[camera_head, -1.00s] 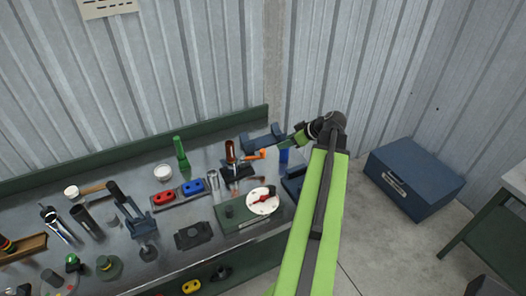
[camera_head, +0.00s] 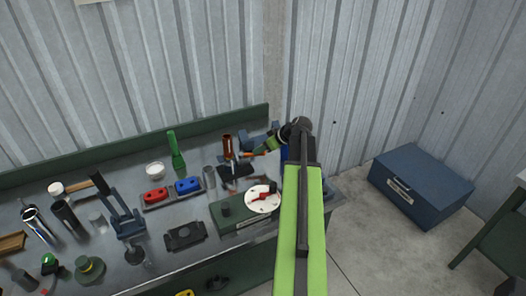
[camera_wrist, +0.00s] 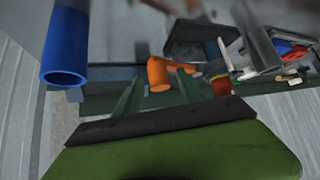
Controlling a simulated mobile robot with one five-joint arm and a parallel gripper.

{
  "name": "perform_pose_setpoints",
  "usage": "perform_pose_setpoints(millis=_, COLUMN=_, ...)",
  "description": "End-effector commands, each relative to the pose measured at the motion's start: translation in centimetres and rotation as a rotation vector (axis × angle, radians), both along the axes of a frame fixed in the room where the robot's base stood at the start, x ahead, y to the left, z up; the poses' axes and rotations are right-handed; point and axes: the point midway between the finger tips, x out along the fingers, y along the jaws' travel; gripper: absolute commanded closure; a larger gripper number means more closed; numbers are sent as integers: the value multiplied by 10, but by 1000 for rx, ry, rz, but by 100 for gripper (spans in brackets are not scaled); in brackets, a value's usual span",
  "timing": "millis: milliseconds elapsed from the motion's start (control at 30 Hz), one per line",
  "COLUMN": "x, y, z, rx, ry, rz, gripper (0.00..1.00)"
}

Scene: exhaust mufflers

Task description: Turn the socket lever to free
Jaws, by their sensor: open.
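The socket stand (camera_head: 236,170) has a dark base, with a copper-brown tube (camera_head: 228,146) upright in it. An orange lever (camera_head: 252,154) sticks out from its right side. My gripper (camera_head: 263,150) comes in from the right at the lever's end. In the wrist view my gripper (camera_wrist: 160,82) is open, with one green finger on each side of the orange end. I cannot tell whether either finger touches it.
A green box with a white dial and red pointer (camera_head: 263,198) stands in front of the stand. A blue tube (camera_wrist: 66,60) is close on the left in the wrist view. Red and blue blocks (camera_head: 187,186) and a metal cylinder (camera_head: 209,177) stand left of the stand.

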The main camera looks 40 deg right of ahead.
Motion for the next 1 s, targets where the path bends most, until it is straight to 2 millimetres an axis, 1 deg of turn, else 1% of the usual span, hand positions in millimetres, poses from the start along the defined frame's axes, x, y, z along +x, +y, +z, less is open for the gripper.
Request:
perform_pose_setpoints(millis=167, x=0, y=0, z=1, rx=0, ry=0, rz=0, gripper=53)
perform_pose_setpoints(millis=500, x=0, y=0, z=1, rx=0, ry=0, rz=0, gripper=98)
perform_pose_setpoints(millis=533, x=0, y=0, z=1, rx=0, ry=0, rz=0, gripper=100)
perform_pose_setpoints(millis=1000, x=0, y=0, z=1, rx=-1, ry=1, rz=1, gripper=100)
